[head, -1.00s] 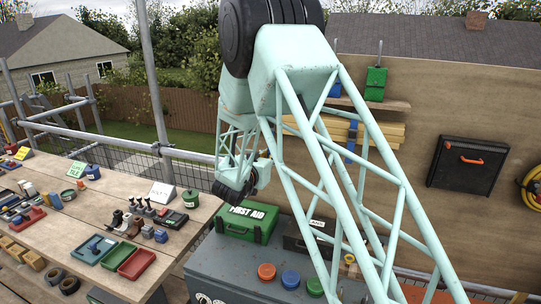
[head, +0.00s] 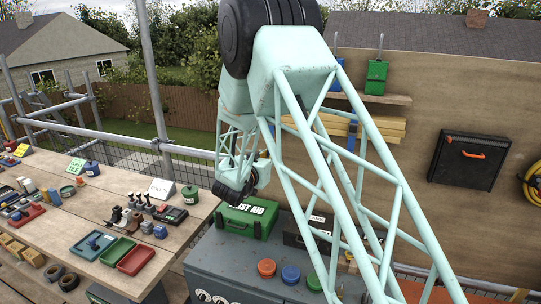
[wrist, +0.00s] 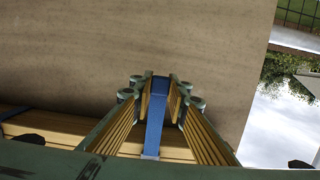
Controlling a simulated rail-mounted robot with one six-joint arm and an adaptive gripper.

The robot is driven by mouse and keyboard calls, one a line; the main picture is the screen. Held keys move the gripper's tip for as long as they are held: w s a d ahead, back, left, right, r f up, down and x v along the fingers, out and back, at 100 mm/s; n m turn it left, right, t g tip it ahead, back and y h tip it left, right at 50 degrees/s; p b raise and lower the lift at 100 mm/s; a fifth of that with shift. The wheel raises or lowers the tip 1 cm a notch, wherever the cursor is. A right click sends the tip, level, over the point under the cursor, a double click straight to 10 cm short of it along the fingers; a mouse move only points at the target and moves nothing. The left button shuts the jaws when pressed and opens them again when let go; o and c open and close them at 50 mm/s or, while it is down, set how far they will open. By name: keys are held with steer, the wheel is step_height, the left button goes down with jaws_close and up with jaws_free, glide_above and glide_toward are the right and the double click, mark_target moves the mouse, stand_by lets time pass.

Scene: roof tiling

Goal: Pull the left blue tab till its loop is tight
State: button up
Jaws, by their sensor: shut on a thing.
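In the wrist view my gripper (wrist: 160,88) has its two ribbed fingers closed around a long blue tab (wrist: 155,122). The tab runs between the fingers, down to a pale buckle-like piece (wrist: 150,157) at the yellow timber bundle (wrist: 70,138). A second blue band (wrist: 15,113) lies across the timber at the far left. In the head view the timber (head: 390,126) sits by the board with a blue band (head: 352,131) around it, partly behind my arm. The jaws are not clearly visible there. I cannot tell how tight the loop is.
A plywood board (head: 480,210) stands close behind the timber. A shelf (head: 388,98) with a green box (head: 376,76) is above it. A green first aid box (head: 246,220) stands on a grey chest (head: 225,262) below. The workbench (head: 60,235) at left holds many small things.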

steer(key=o, duration=0.9)
steer(key=shift+o, duration=0.4)
steer(key=o, duration=0.4)
steer(key=shift+s, duration=0.15)
steer(key=shift+f+b+v, duration=0.2)
steer(key=shift+b+v, duration=0.15)
steer(key=shift+v, duration=1.05)
steer(key=shift+f+b+v, duration=0.25)
steer(key=shift+b+v, duration=0.1)
steer(key=shift+v, duration=1.1)
steer(key=shift+r, duration=0.1)
